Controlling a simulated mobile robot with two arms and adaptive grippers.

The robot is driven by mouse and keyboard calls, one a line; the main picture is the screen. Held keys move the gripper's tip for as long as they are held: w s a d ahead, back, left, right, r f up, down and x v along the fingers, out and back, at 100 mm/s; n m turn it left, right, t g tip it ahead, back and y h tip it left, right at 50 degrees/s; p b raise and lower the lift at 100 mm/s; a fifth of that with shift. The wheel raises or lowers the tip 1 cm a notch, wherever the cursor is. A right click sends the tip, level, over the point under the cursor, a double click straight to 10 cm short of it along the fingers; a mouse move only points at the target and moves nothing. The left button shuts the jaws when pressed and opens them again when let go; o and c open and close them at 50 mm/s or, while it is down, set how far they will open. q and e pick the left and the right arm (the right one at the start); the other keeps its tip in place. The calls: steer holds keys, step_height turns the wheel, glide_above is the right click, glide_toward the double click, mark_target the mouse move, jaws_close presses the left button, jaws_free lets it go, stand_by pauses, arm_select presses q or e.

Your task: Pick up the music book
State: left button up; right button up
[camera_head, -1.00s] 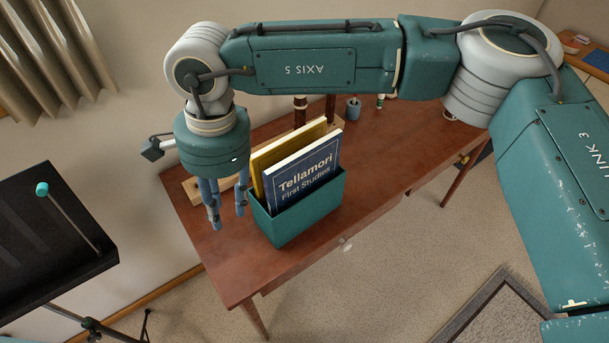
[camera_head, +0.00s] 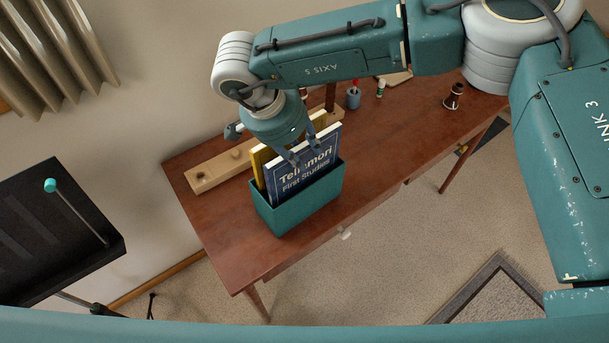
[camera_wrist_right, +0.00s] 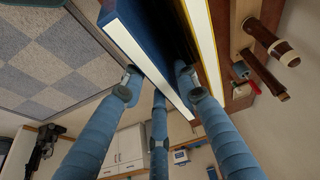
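A dark blue book (camera_head: 288,190) titled "Tellamori First Studies" stands upright in a teal box (camera_head: 318,208) on the wooden desk. A yellow book (camera_head: 258,158) stands behind it in the same box. My right gripper (camera_head: 300,160) is at the top of the blue book, fingers pointing down. In the right wrist view, my gripper's fingers (camera_wrist_right: 158,88) are spread on both sides of the blue book's pale page edge (camera_wrist_right: 148,66), one side in the gap before the yellow book (camera_wrist_right: 207,48). I cannot tell whether they touch it. My left gripper is not in view.
A small blue-grey cup (camera_head: 353,98) and a dark wooden piece (camera_head: 454,96) stand farther right on the desk (camera_head: 400,145). A black music stand (camera_head: 60,235) is at the left.

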mark_target(306, 157)
steer(key=x, duration=0.2)
steer(key=shift+w+d+f, duration=0.15)
steer(key=shift+f, duration=0.1)
steer(key=shift+f+b, duration=0.3)
steer(key=shift+b, duration=0.05)
stand_by(0.5)
steer(key=shift+c, duration=0.5)
jaws_close()
